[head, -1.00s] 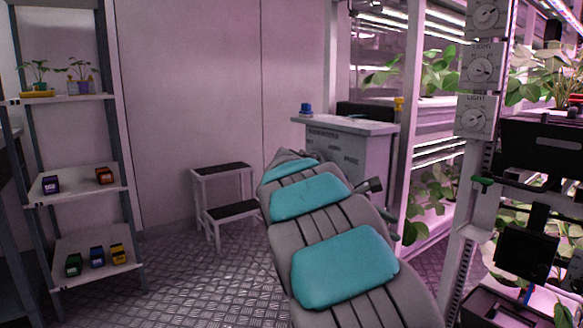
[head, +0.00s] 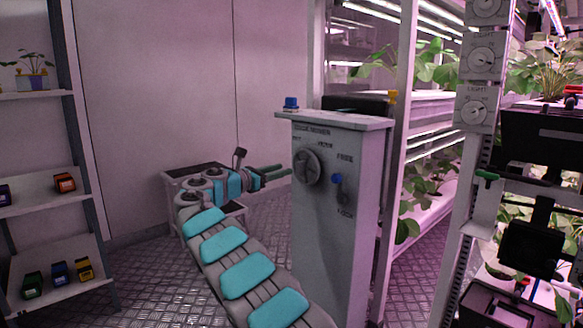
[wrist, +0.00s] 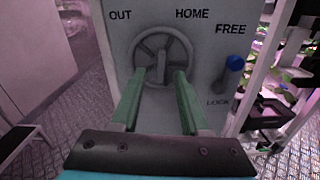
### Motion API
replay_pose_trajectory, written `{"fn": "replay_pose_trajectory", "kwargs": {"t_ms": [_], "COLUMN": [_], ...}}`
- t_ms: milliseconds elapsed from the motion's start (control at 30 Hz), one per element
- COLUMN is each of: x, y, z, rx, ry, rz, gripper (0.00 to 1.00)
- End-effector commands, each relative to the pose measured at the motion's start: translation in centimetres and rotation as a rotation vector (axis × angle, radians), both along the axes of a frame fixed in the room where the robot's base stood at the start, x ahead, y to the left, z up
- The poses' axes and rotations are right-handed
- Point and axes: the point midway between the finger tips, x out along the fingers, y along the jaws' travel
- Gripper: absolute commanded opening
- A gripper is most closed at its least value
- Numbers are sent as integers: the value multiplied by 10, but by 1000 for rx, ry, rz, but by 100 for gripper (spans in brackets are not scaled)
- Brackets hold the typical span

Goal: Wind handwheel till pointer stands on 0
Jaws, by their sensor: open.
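The handwheel (head: 308,166) is a grey spoked wheel on the front of a pale cabinet (head: 330,240). I can make out no pointer or 0. My gripper (head: 284,171) points at the wheel from the left. In the wrist view its green fingers (wrist: 160,76) are spread and empty, overlapping the wheel's lower left and right sides. I cannot tell whether they touch it.
A blue-knobbed lever (wrist: 234,63) sits right of the wheel, its knob up near FREE, above LOCK. A step stool (head: 195,172) stands behind my arm. A shelf with small coloured boxes (head: 60,270) is at left. A plant rack (head: 407,120) is close at right.

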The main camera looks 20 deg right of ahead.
Motion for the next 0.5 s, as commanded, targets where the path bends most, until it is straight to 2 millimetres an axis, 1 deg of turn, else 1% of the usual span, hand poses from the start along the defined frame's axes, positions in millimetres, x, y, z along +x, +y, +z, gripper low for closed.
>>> {"fn": "replay_pose_trajectory", "kwargs": {"t_ms": [167,300,500], "x": [8,15,22], "y": [-27,-47,-63], "z": [-3,-1,-3], "rx": [5,3,4], "ry": [2,-2,2], "rz": [-6,-4,-2], "gripper": [45,45,45]}}
